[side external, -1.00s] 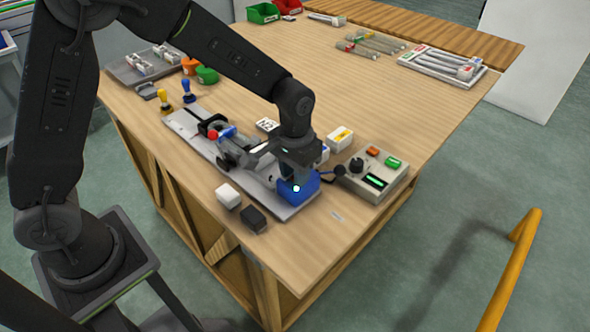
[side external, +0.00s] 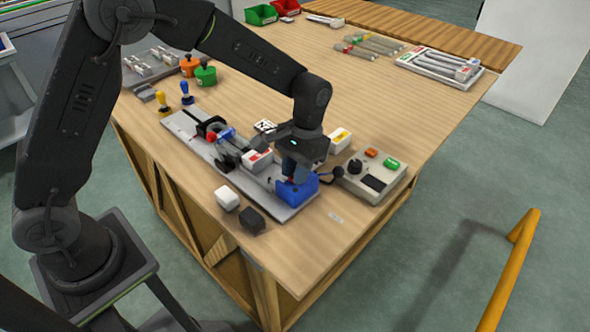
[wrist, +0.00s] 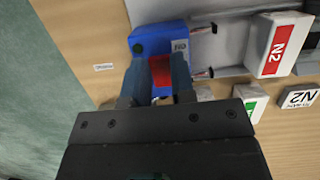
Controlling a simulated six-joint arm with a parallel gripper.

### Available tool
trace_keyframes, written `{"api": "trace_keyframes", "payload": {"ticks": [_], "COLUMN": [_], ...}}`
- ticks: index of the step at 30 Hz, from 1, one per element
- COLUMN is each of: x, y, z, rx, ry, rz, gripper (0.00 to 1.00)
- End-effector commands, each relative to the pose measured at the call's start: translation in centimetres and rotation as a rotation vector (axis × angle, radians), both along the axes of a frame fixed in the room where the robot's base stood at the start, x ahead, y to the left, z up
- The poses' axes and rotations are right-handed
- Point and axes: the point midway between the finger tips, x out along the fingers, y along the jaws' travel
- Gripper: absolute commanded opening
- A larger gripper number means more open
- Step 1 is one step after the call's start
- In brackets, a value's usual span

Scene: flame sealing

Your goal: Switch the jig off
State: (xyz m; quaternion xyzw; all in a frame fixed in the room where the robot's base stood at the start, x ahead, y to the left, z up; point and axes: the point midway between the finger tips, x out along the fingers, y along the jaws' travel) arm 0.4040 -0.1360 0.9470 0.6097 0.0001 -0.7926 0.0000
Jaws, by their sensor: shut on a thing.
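The jig is a long grey plate (side external: 190,134) on the bench with a blue block (side external: 299,193) at its near right end. In the wrist view the blue block (wrist: 162,38) has a dark green round spot and a red part (wrist: 161,72). My gripper (side external: 291,176) is down at the block. Its fingers (wrist: 158,75) are shut on the red part, which shows between them. The control box (side external: 395,182) to the right has a black knob (side external: 355,166), an orange and a green button, and a dark display (side external: 374,183).
A white block with a red N2 label (side external: 257,160) sits on the jig. A white block (side external: 228,199) and a black block (side external: 251,220) stand in front. A white block with a yellow label (side external: 340,139) stands behind.

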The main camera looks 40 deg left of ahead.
Motion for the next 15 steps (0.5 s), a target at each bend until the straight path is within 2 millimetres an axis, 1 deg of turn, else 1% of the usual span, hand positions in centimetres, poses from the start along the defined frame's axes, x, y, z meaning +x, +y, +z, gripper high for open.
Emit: {"api": "trace_keyframes", "payload": {"ticks": [6,7,14,15], "x": [-0.05,-0.05,-0.04,-0.03], "y": [-0.01,-0.01,0.0,0.0], "z": [-0.02,-0.02,-0.02,-0.01], "rx": [0.0,0.0,0.0,0.0], "ry": [0.002,0.001,0.0,0.0], "rz": [0.0,0.0,0.0,0.0], "gripper": [0.0,0.26,0.48,0.49]}}
